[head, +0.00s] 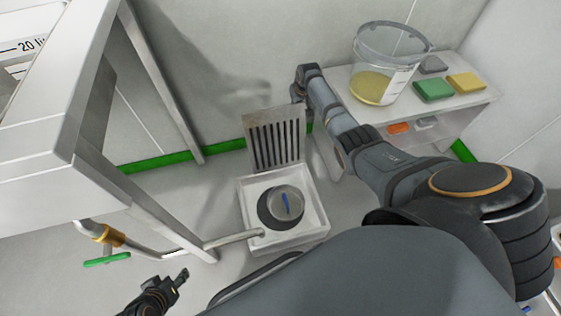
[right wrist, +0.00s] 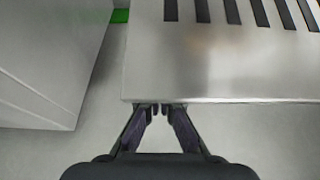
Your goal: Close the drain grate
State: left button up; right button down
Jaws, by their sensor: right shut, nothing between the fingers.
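The drain grate (head: 277,137) is a slotted grey plate standing upright at the back edge of the square white drain basin (head: 319,218), so the basin is open. In the right wrist view the grate (right wrist: 230,75) fills the upper right. My right gripper (head: 297,97) is high beside the grate's top right corner; in the right wrist view its fingertips (right wrist: 160,109) are shut and empty, close to the plate's edge. I cannot tell whether they touch it. My left gripper (head: 181,276) is low at the left, away from the basin; its jaw state is unclear.
A round grey piece with a blue mark (head: 285,203) sits in the basin. A pipe (head: 235,239) reaches the basin from a green-handled valve (head: 107,260). A steel frame (head: 165,85) stands left. A bench (head: 455,108) at right bears a bucket (head: 374,88) and coloured blocks.

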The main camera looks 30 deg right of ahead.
aim_at(300, 114)
jog(key=shift+s+a+r+p, duration=0.1)
jog(key=shift+s+a+p, duration=0.1)
jog(key=shift+s+p, duration=0.85)
jog(key=shift+s+a+r+p, duration=0.15)
jog(key=shift+s+p, duration=0.4)
jog(key=shift+p, duration=0.9)
jog(key=shift+s+a+p, duration=0.25)
jog(key=shift+s+p, duration=0.55)
jog(key=shift+p, duration=0.45)
jog(key=s+a+p, duration=0.2)
jog(key=s+p, duration=0.5)
jog(key=p, duration=0.2)
notch_tip(300, 114, up, 10)
jog(key=p, duration=0.9)
jog(key=shift+d+p, duration=0.15)
jog(key=shift+p, duration=0.25)
